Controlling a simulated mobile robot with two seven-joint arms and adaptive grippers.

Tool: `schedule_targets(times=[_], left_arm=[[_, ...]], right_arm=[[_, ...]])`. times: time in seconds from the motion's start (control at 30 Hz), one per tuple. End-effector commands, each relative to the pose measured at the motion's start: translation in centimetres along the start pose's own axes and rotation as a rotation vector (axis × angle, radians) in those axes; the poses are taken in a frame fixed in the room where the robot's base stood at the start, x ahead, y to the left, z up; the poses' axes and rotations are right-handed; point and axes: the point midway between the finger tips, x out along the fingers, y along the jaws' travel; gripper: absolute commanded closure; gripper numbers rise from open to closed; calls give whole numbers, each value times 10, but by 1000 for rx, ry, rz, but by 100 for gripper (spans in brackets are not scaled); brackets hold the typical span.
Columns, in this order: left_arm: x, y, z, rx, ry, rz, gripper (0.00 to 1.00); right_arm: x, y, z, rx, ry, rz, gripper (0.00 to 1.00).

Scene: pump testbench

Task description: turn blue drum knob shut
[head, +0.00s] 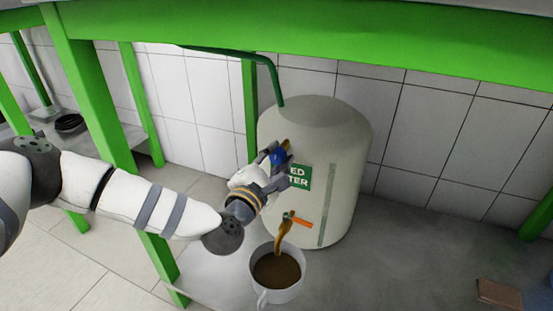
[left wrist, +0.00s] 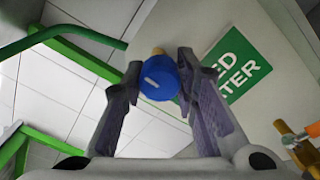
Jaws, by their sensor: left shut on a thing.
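The blue drum knob (head: 278,157) sits on a brass stem on the upper left side of a large pale drum (head: 340,140). It also shows in the left wrist view (left wrist: 158,82), round, with a short white mark on its face. My left gripper (head: 276,160) reaches in from the left and is shut on the knob, with one finger on each side of it in the left wrist view (left wrist: 160,76). The fingers partly cover the knob's sides. My right gripper is in neither view.
Below the knob, a brass tap with an orange handle (head: 302,222) runs brown liquid into a white mug (head: 290,293) on the grey bench (head: 400,260). Green frame posts (head: 95,90) stand at left, and a green beam crosses above. A brown block (head: 499,294) lies at right.

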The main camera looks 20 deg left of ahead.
Motion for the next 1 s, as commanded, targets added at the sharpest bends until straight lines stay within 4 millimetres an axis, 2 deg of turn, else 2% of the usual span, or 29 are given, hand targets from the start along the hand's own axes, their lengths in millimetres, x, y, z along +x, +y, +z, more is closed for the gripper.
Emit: schedule_targets(times=[0.67,0.7,0.77,0.8,1.0], left_arm=[[0,-2,2,-56,-6,-5,100],[0,-1,3,-56,-6,-5,68],[0,-1,2,-56,-5,-4,55],[0,-1,2,-55,-5,-4,52],[0,0,1,-54,-2,-2,52]], right_arm=[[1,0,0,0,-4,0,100],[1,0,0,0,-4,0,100],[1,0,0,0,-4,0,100],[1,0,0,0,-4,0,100],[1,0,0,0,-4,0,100]])
